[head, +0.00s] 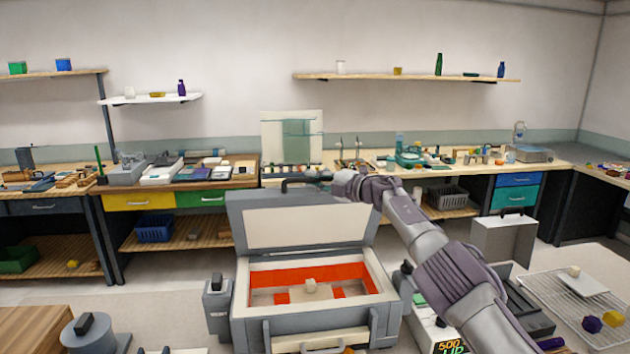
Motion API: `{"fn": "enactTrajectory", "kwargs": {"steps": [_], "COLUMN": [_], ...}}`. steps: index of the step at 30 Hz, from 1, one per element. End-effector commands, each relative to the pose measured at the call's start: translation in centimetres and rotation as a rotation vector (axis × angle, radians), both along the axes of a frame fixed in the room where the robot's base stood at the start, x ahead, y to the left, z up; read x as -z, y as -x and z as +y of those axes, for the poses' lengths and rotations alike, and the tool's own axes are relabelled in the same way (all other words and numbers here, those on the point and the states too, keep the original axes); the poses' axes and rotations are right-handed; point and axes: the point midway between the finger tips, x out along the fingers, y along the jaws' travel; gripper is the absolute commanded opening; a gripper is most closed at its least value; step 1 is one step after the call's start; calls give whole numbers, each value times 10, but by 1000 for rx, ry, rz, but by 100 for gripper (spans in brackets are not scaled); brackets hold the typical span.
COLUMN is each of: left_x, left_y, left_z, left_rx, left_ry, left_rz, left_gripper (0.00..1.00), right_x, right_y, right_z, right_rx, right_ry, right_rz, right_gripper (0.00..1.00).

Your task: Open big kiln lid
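The big kiln (240,308) stands in front of me. It is a grey box with a pale rim and a glowing orange-red inside. Its grey lid (237,221) is raised and stands tilted up at the back, with its pale inner face toward me. A dark handle (288,183) shows at the lid's top edge. A small pale block (310,286) sits inside the kiln. My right gripper (336,184) is at the lid's top edge, right of the visible handle part. Its fingertips are too small to read, and I cannot tell contact. My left gripper is not in view.
A wire rack (570,292) with small coloured pieces is at the right. A smaller grey box with an upright lid (503,240) is beside it. A round grey pot (88,333) stands at the lower left. Crowded workbenches (225,184) line the back wall.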

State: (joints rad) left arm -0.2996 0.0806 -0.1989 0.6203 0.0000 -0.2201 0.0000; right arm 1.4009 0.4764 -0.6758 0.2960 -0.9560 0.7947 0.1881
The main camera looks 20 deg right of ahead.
Motion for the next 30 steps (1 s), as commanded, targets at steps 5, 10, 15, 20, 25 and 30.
{"fn": "enactTrajectory", "kwargs": {"steps": [5,10,15,20,25,30], "left_x": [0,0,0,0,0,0], "left_y": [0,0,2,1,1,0], "left_z": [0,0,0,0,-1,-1], "left_rx": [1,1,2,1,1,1], "left_ry": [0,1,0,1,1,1], "left_rz": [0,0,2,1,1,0], "left_gripper": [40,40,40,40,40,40], "right_x": [0,0,0,0,0,-1], "right_y": [0,0,1,7,20,39], "right_z": [0,0,-2,-8,-15,-24], "right_rx": [0,0,1,4,3,2], "right_ry": [0,0,0,2,4,4], "right_rz": [0,0,0,-1,-1,-1], "right_gripper": [41,41,41,41,41,41]}}
